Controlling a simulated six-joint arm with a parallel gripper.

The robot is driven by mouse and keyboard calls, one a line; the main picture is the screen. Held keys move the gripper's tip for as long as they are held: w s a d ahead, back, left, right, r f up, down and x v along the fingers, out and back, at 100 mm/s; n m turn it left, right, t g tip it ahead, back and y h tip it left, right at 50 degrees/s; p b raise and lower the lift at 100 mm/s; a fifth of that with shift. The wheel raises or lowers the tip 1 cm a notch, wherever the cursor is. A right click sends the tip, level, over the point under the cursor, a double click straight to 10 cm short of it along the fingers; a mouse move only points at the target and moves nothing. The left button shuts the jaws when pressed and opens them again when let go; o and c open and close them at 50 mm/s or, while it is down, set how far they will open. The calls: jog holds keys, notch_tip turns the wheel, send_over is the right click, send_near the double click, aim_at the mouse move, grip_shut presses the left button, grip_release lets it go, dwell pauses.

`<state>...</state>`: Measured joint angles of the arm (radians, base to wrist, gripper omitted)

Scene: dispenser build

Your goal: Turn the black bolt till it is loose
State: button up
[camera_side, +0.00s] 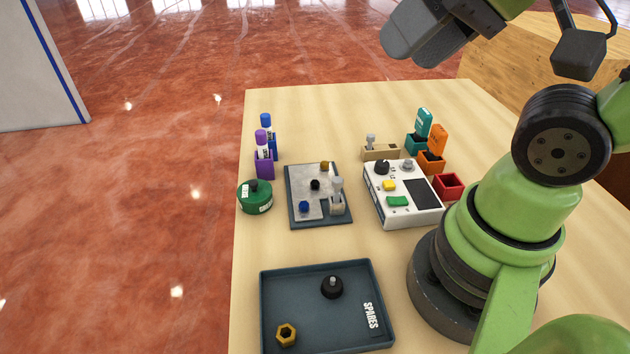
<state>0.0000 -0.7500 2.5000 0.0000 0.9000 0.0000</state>
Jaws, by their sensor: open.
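A small black bolt (315,185) sits on a grey plate (297,181), near the plate's middle. A gold bolt (325,165) is behind it and a blue bolt (304,206) is in front of it on the same plate. A light grey upright part (337,193) stands at the plate's right side. My gripper (408,42) is high at the top of the picture, well above and to the right of the bolt, touching nothing. It is open, with its fingers hard to make out.
A dark tray marked SPARES (358,268) lies in front, holding a black knob and a gold nut. A white box with buttons (405,213), a red cup (449,186) and coloured holders are right of the plate. A green round container (255,202) and markers (264,155) are left.

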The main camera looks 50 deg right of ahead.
jog(key=m+g+h, duration=0.2)
jog(key=g, duration=0.5)
send_over(314, 181)
notch_tip(314, 181, down, 20)
notch_tip(314, 181, down, 10)
jog(key=shift+r, duration=0.2)
grip_shut()
